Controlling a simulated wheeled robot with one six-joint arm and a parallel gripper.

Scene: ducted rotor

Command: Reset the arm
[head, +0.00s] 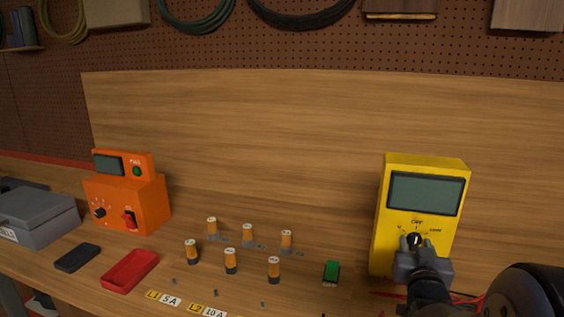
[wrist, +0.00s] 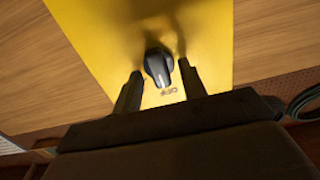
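My gripper (head: 413,246) is in front of the lower part of the yellow multimeter (head: 387,212), at its black selector dial (head: 414,240). In the wrist view the dial (wrist: 158,66) stands between the tips of my two fingers (wrist: 160,78), with a visible gap on each side. The gripper is open and holds nothing. The multimeter stands upright and its grey screen (head: 426,193) is blank. The dial's white mark points toward the OFF label in the wrist view. My arm comes in from the lower right of the head view and hides the meter's bottom right.
An orange power unit (head: 127,204) stands at the left, by a grey case (head: 37,217), a dark phone-like slab (head: 77,258) and a red tray (head: 131,270). Several orange cylinders (head: 230,261) stand mid-bench. A green switch (head: 331,271) sits left of the meter. A wooden backboard (head: 270,130) rises behind.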

